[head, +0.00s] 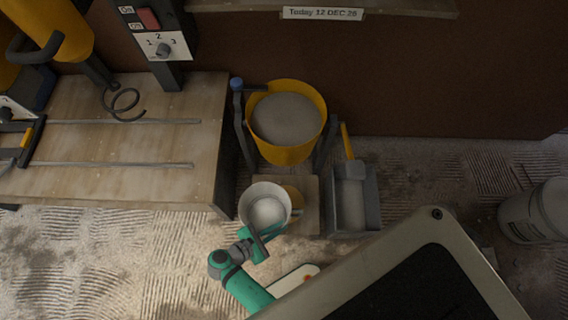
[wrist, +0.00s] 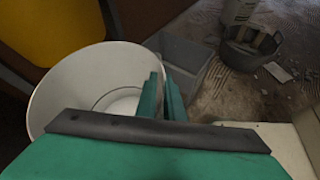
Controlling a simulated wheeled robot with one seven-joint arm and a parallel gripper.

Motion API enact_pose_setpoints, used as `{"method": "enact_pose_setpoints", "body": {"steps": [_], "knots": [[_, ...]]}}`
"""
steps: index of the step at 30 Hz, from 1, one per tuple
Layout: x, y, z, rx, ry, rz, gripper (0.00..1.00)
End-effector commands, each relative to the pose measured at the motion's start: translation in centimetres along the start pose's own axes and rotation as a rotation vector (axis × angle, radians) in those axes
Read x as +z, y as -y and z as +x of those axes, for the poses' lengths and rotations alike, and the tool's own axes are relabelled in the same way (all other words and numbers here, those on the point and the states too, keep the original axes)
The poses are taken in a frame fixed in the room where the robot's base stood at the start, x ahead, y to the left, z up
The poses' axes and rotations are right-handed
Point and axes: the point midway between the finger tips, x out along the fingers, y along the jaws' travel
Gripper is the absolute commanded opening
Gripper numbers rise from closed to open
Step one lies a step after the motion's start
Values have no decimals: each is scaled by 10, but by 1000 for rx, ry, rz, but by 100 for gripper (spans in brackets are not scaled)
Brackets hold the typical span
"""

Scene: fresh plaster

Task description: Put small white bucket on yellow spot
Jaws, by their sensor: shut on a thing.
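The small white bucket (head: 249,196) is upright, its open top facing the head camera, with a pale inside. It also shows in the wrist view (wrist: 62,82). My gripper (head: 264,236) is shut on the bucket's near right rim; its green fingers (wrist: 162,98) pinch the wall in the wrist view. The yellow spot (head: 296,197) shows just right of the bucket, on a pale board (head: 311,215) below the yellow tub. The bucket hides the spot's left part. I cannot tell whether the bucket touches the board or hangs above it.
A yellow tub (head: 320,128) of grey plaster stands behind the bucket. A grey box (head: 369,215) with a yellow-handled tool is to the right. A wooden bench (head: 150,160) is close on the left. A dark bucket (wrist: 236,57) stands farther off.

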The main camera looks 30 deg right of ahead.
Motion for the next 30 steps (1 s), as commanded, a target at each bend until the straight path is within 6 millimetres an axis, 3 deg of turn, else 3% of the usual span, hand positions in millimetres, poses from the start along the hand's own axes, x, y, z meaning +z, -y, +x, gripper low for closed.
{"method": "enact_pose_setpoints", "body": {"steps": [1,6,14,17,30], "knots": [[6,17,3,-2,-1,-1,0],[23,55,12,3,-4,3,0],[39,80,19,10,-5,8,0],[38,74,26,9,-3,10,0],[11,7,92,14,-4,4,0]]}}
